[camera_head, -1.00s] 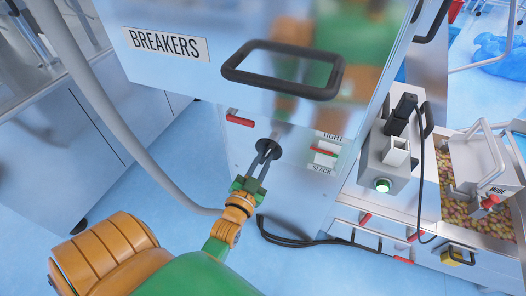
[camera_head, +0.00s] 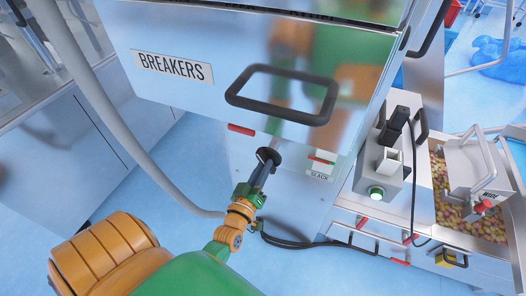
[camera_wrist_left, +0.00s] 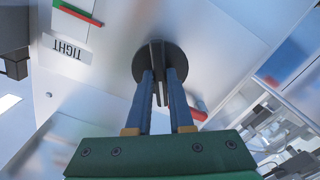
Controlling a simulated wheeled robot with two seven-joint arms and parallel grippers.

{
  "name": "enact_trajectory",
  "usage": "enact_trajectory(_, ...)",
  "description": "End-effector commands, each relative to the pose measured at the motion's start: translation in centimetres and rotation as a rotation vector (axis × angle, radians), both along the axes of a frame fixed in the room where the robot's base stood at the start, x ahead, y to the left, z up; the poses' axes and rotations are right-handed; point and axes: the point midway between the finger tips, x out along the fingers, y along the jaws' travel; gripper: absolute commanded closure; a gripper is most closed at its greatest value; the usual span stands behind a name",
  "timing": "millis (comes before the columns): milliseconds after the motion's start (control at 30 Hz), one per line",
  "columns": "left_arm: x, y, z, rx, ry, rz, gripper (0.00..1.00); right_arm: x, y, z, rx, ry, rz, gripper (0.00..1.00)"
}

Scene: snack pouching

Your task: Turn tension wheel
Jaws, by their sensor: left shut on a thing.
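The tension wheel is a small dark disc (camera_head: 268,156) on the front of the metal cabinet, under the BREAKERS box. In the left wrist view the wheel (camera_wrist_left: 174,62) shows as a dark round disc with a raised bar across it. My left gripper (camera_head: 264,168) reaches up to the wheel, and its two blue-grey fingers (camera_wrist_left: 160,98) are shut on the wheel's bar. A tension gauge (camera_head: 321,163) with a red and green marker sits right of the wheel; its SLACK label shows. My right gripper is not in view.
The BREAKERS box (camera_head: 215,95) with a black handle (camera_head: 283,95) overhangs the wheel. A grey unit with a green lit button (camera_head: 376,193) stands to the right, beside a bin of snacks (camera_head: 458,214). A black cable (camera_head: 310,242) runs low along the cabinet.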

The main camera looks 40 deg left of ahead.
Motion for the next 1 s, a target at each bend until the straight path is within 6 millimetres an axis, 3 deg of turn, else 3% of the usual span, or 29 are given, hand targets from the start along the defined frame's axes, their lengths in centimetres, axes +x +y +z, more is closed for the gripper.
enact_trajectory(400,0.01,0.0,0.02,-0.214,-0.051,0.0,1.0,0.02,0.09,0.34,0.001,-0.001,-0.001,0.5)
enact_trajectory(1000,0.01,-0.01,0.01,-0.261,-0.063,-0.001,1.0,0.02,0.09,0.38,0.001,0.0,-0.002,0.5)
